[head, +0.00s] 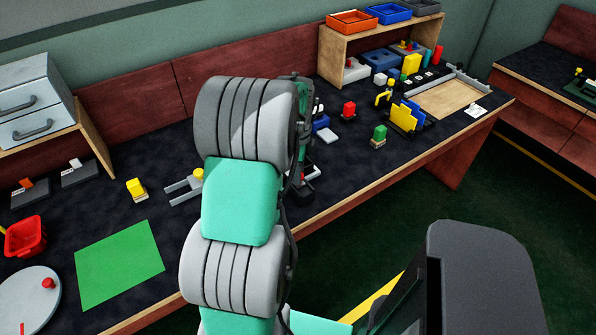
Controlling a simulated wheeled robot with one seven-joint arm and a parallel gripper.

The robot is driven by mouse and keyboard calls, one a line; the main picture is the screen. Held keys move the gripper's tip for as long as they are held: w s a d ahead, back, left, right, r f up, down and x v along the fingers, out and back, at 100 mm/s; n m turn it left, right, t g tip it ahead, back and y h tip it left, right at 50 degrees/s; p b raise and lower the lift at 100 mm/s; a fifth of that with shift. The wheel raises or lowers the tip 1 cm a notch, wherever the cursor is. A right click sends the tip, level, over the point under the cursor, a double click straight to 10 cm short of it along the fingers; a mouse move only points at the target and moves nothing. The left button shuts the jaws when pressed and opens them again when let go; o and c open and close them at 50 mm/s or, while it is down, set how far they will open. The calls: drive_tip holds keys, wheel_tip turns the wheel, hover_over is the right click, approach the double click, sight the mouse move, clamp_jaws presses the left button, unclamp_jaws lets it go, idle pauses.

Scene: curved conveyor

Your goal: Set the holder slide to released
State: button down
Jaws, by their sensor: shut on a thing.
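My gripper (302,172) is low over the workbench, mostly hidden behind my own grey and teal arm. It is shut on a small red part (301,177) above a dark base (300,194) near the bench's front edge. The contact is mostly hidden, and I cannot tell for sure whether this part is the holder slide or which way the slide is set. To the left of my arm, a grey forked fixture (180,188) with a yellow knob (198,174) lies on the bench, partly covered by my arm.
A wooden shelf (335,58) is behind. At left are a green mat (118,264), a red bin (24,238) and a round white plate (25,300).

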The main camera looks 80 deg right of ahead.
drive_tip(key=shift+s+a, duration=1.1)
drive_tip(key=shift+s, duration=0.15)
drive_tip(key=c, duration=1.1)
unclamp_jaws()
drive_tip(key=shift+s, duration=0.1)
drive_tip(key=shift+o, duration=0.2)
drive_tip(key=shift+r, duration=0.35)
wheel_tip(320, 180, up, 7)
drive_tip(key=shift+r, duration=0.1)
